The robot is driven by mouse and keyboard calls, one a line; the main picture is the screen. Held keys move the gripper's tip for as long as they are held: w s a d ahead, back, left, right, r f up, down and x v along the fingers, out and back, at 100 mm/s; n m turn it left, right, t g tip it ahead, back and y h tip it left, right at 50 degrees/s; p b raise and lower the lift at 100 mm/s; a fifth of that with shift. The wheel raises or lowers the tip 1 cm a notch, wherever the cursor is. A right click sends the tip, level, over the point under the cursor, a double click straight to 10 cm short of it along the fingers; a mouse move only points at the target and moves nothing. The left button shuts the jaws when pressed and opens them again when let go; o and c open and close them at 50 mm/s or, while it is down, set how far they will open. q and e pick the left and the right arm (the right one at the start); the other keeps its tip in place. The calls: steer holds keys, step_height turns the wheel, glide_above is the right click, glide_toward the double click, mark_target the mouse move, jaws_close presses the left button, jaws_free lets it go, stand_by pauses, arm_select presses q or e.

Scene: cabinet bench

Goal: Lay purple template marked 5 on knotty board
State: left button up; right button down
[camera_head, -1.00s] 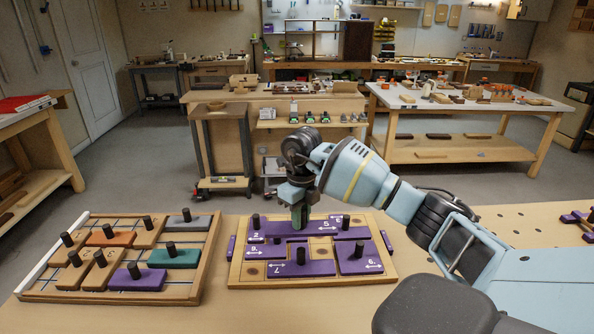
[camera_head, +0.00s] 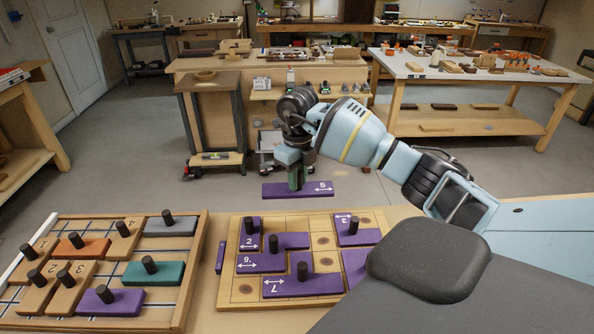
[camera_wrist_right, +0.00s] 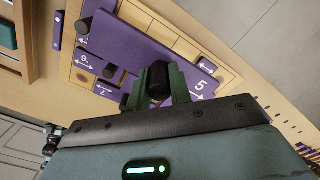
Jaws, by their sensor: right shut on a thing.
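The purple template marked 5 (camera_head: 315,189) hangs level in the air, its number and double arrow at its right end. My right gripper (camera_head: 297,178) is shut on its dark knob, which also shows between the green fingers in the wrist view (camera_wrist_right: 159,80). In that view the template (camera_wrist_right: 140,50) hides part of the knotty board. The knotty board (camera_head: 235,300) lies on the bench below, with round dark knots on its bare wood. Purple templates with dark knobs lie on it, among them ones marked 2, 3 and 7. My left gripper is not in view.
A wooden tray (camera_head: 203,265) at the left holds several coloured templates with upright knobs. A narrow purple strip (camera_head: 220,257) lies between tray and board. My right forearm hides the bench right of the board. Other workbenches stand farther back.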

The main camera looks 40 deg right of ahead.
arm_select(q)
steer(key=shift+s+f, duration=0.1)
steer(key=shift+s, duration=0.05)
arm_select(e)
steer(key=shift+s+a, duration=0.1)
steer(key=shift+f, duration=0.2)
steer(key=shift+f+b, duration=0.5)
steer(key=shift+f, duration=0.5)
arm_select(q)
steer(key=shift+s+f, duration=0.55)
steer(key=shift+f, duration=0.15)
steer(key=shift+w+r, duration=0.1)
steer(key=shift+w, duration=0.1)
arm_select(e)
steer(key=shift+f+b, duration=0.8)
steer(key=shift+f, duration=1.55)
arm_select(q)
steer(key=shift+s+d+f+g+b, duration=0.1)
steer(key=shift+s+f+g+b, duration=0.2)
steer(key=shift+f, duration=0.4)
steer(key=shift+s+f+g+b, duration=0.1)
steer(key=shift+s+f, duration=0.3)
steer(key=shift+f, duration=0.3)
arm_select(e)
steer(key=shift+f, duration=1.25)
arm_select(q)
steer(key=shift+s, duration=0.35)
